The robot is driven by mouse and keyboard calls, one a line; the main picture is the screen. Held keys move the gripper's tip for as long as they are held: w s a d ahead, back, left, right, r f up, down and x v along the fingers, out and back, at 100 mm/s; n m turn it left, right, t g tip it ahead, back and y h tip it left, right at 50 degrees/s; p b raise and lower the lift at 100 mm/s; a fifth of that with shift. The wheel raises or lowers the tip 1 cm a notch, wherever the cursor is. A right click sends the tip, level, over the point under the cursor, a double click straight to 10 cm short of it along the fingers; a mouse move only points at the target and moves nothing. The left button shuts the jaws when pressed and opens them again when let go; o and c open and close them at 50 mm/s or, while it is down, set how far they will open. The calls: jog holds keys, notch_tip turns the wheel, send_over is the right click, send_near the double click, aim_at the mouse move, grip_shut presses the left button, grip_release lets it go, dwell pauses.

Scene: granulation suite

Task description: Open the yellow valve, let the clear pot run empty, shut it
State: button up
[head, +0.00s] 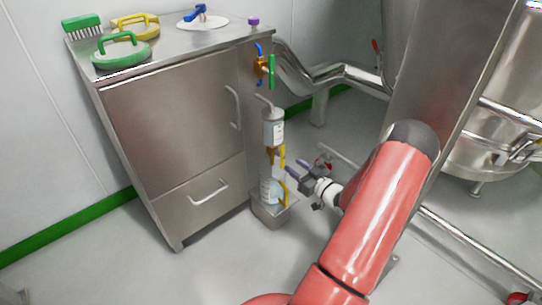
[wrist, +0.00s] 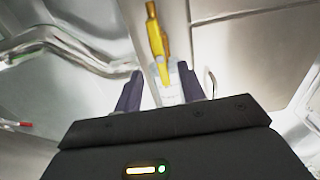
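The clear pot (head: 273,128) is a upright cylinder with a pale label, beside the steel cabinet. Below it is a brass valve with a yellow lever (head: 282,156), which appears to hang down. A clear jug (head: 268,190) with a yellow handle stands beneath. The liquid level in the pot is too small to tell. My gripper (head: 297,168) is just right of the valve and jug, apart from them. In the wrist view its two dark fingers (wrist: 159,76) are spread with nothing gripped. A yellow part (wrist: 156,38) shows ahead between them, with the jug (wrist: 168,88) behind.
The jug stands in a steel tray (head: 271,217). A green-handled valve (head: 271,71) is above the pot. Pipes (head: 340,72) run behind. Floor in front is clear.

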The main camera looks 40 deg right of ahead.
aim_at(284, 157)
jog(key=w, duration=0.7)
jog(key=shift+w+a, duration=0.25)
grip_shut()
